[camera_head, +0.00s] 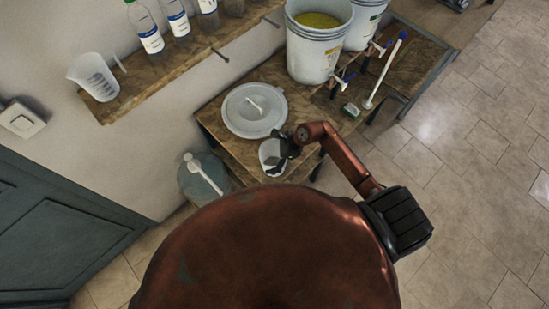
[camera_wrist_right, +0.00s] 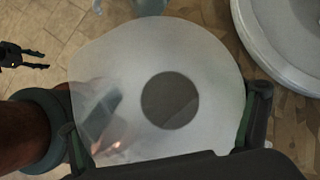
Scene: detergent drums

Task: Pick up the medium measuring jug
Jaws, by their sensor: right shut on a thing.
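My right gripper (camera_head: 285,148) is shut on a translucent white jug, taken as the medium measuring jug (camera_head: 270,157), at the front of the wooden bench. In the right wrist view the jug (camera_wrist_right: 205,70) fills the middle, seen from above, with a grey round patch at its bottom. The fingers of the right gripper (camera_wrist_right: 165,125) sit on either side of it. I cannot tell whether the jug touches the bench. A small dark gripper, my left one (camera_wrist_right: 24,57), shows at the left edge of the wrist view, its two fingers apart and empty.
A round grey lid (camera_head: 255,112) lies behind the jug. A white drum (camera_head: 315,60) with yellow contents stands further back. Another jug (camera_head: 95,78) and several bottles stand on the wall shelf (camera_head: 185,75). A large clear container (camera_head: 200,178) is left of the bench.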

